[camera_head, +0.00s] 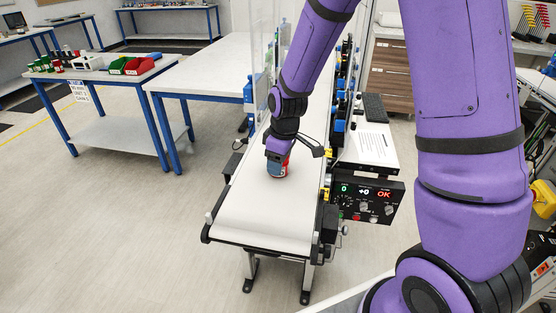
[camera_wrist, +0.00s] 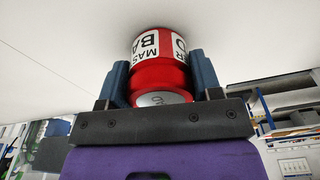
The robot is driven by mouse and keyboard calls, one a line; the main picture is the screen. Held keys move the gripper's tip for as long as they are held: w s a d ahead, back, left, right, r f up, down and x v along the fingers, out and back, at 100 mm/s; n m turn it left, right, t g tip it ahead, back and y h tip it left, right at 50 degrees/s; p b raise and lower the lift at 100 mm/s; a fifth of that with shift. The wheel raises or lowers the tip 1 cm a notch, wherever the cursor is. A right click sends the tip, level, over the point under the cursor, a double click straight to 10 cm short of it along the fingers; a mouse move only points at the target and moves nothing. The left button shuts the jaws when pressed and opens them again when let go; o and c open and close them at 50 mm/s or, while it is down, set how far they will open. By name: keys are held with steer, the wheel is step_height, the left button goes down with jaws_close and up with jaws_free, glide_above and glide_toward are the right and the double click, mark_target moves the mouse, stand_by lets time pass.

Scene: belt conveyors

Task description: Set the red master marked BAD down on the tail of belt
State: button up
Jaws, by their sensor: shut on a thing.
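The red master (camera_wrist: 160,74) is a red can with a white label; the letters "MAS" and "BA" show in the wrist view. It sits between the two blue fingers of my gripper (camera_wrist: 160,85), which are shut on it. In the head view the red can (camera_head: 284,164) is partly hidden behind my gripper (camera_head: 278,163). It is at the white belt (camera_head: 262,215), over the near part of its surface. I cannot tell whether its base touches the belt.
A clear panel (camera_head: 262,55) rises along the belt's left side. A table with red and green bins (camera_head: 131,66) is at left. The belt's near end is clear.

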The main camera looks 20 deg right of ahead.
steer(key=shift+f, duration=0.1)
steer(key=o, duration=1.1)
steer(key=r, duration=0.7)
steer(key=s+d+r, duration=0.1)
steer(key=r, duration=0.3)
steer(key=shift+r, duration=0.2)
steer(key=s+d+r+m+t, duration=0.1)
steer(key=s+d+r+m, duration=0.1)
steer(key=s+r, duration=0.3)
steer(key=s+d+r+m+t, duration=0.1)
steer(key=s+r+m, duration=0.3)
steer(key=s, duration=0.7)
steer(key=s+d+r+m+t+h, duration=0.1)
steer(key=s+d+r+m+t, duration=0.1)
steer(key=s+r, duration=0.5)
steer(key=shift+s+d+r+m, duration=0.1)
steer(key=shift+s+d+m, duration=0.4)
steer(key=shift+s+m, duration=0.2)
